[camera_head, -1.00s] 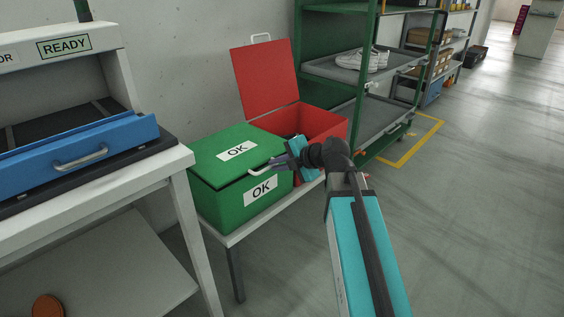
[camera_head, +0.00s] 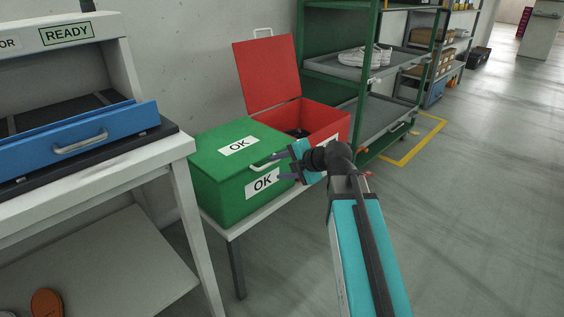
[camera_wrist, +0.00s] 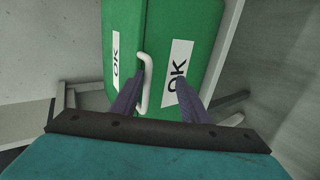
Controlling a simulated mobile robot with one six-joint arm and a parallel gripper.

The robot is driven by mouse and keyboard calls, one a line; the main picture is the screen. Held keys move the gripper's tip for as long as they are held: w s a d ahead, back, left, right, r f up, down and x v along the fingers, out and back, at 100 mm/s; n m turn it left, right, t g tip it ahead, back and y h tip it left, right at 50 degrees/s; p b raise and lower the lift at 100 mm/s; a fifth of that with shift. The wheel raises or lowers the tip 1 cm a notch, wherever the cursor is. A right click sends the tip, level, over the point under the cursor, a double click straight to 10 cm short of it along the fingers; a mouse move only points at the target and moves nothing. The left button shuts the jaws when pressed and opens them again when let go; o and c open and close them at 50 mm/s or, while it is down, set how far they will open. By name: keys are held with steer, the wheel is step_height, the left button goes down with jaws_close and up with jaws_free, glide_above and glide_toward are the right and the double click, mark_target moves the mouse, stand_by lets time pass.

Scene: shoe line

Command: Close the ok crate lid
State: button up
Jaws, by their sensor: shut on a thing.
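The green ok crate (camera_head: 228,193) stands on a white bench, with OK labels on its lid and front. Its green lid (camera_head: 210,152) lies down over the crate, about level along the front edge. A pale bar handle (camera_head: 262,164) sits at the lid's front edge; the handle also shows in the wrist view (camera_wrist: 147,90). My gripper (camera_head: 284,166) is at the handle, its two purple fingers on either side of it in the wrist view (camera_wrist: 158,88). The fingers look spaced apart there, and their contact with the handle is hard to see.
A red crate (camera_head: 325,124) with its lid (camera_head: 268,72) raised stands right behind the green one. A white table with a blue drawer front (camera_head: 80,140) is at left. A green shelf rack (camera_head: 362,100) holds white shoes. Floor at right is clear.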

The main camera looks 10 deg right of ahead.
steer(key=shift+f, duration=0.7)
steer(key=shift+s+d+r, duration=0.15)
steer(key=shift+s, duration=0.05)
steer(key=shift+o, duration=0.2)
steer(key=shift+s+d+r, duration=0.1)
steer(key=shift+s+d, duration=0.05)
steer(key=p+v, duration=0.1)
steer(key=v, duration=0.4)
steer(key=shift+r+p, duration=0.2)
steer(key=shift+p, duration=0.15)
steer(key=b+v, duration=0.3)
steer(key=v, duration=0.1)
steer(key=b+v, duration=0.3)
steer(key=v, duration=0.1)
steer(key=shift+r, duration=0.35)
